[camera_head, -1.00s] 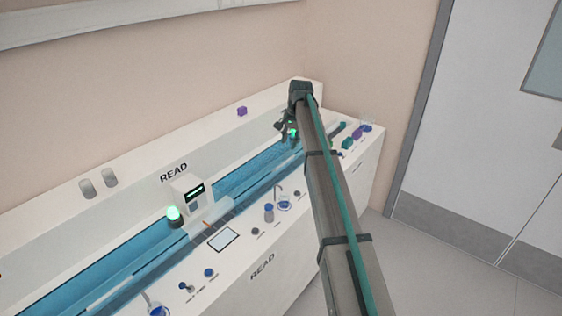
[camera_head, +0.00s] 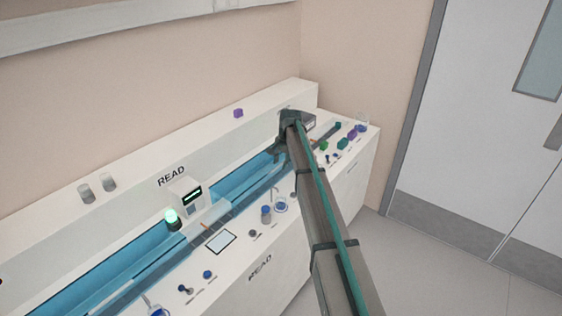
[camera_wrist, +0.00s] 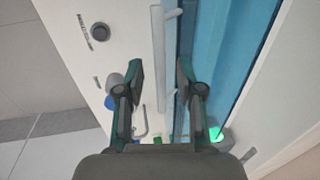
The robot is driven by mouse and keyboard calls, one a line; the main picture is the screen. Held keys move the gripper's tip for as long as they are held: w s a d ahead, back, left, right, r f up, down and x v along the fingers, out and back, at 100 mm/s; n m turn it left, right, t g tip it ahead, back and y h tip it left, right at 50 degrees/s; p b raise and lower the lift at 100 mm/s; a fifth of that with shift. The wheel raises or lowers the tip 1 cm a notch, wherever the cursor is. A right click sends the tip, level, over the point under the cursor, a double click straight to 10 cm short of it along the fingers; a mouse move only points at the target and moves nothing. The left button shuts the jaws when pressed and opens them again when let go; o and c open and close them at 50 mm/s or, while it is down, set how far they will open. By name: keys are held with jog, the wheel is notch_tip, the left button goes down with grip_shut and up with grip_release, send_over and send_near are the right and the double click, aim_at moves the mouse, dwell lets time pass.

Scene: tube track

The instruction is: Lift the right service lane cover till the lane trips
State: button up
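The right stretch of the blue lane (camera_head: 235,187) runs from the reader towards my gripper in the head view. A clear cover seems to lie along it, but its outline is hard to make out. In the wrist view a pale bar (camera_wrist: 158,50) with short pegs runs along the near edge of the blue lane (camera_wrist: 225,45); I cannot tell whether it is the cover's edge. My gripper (camera_wrist: 161,85) is open, with its fingers apart on either side of the bar's line. Contact cannot be told.
The reader box (camera_head: 185,195) and a lit green lamp (camera_head: 171,216) stand left along the lane. Coloured blocks (camera_head: 341,142) stand at the right end. The back wall is close.

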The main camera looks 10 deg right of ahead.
grip_shut()
dwell(0.4)
